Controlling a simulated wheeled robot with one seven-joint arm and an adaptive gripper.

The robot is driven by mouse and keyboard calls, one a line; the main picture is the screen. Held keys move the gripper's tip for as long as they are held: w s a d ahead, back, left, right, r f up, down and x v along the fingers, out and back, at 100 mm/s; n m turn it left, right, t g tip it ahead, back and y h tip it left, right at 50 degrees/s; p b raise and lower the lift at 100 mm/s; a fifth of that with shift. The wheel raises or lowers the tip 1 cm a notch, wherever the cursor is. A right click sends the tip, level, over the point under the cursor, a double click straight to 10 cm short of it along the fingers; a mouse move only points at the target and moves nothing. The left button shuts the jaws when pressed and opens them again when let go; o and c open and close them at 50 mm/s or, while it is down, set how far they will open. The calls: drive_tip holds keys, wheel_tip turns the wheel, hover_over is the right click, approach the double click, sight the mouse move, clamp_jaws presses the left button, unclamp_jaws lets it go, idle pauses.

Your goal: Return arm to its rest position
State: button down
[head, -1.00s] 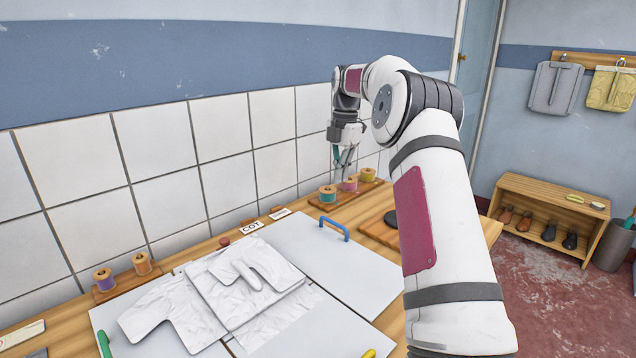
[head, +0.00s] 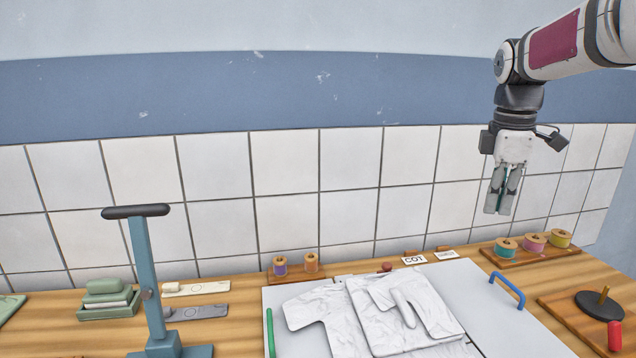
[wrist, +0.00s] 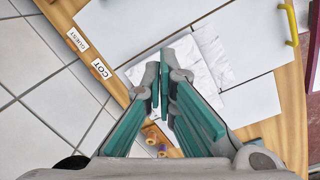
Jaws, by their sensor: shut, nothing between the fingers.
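My gripper (head: 500,205) hangs in the upper right of the head view, pointing down in front of the white tiled wall. It is well above the table, and its fingers are together with nothing between them. In the wrist view its teal-padded fingers (wrist: 164,80) converge over the board below. My white arm with a magenta panel runs off the head view's top right edge; the rest of it is out of view.
A white folded garment (head: 405,315) lies on a grey panelled board (head: 492,322) with a blue handle (head: 508,290). Thread spools (head: 506,249) stand at the back right. A blue upright stand with a dark crossbar (head: 143,260) rises at the left. Air around the gripper is clear.

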drive_tip(key=s+a+r+m+t, duration=0.1)
drive_tip(key=s+a+r+m, duration=0.1)
drive_tip(key=s+a+m, duration=0.5)
drive_tip(key=s+a+f+m, duration=0.2)
drive_tip(key=s, duration=0.5)
drive_tip(key=s+a+f+m+t, duration=0.1)
drive_tip(key=s+a+f+m, duration=0.1)
drive_tip(key=s, duration=0.6)
drive_tip(key=s+a+f+m+t+p, duration=0.1)
drive_tip(key=s+a+f+m, duration=0.1)
drive_tip(key=s, duration=0.6)
drive_tip(key=shift+s+a+f+m+y, duration=0.15)
drive_tip(key=shift+a+f+m+y, duration=0.2)
drive_tip(key=shift+f, duration=0.5)
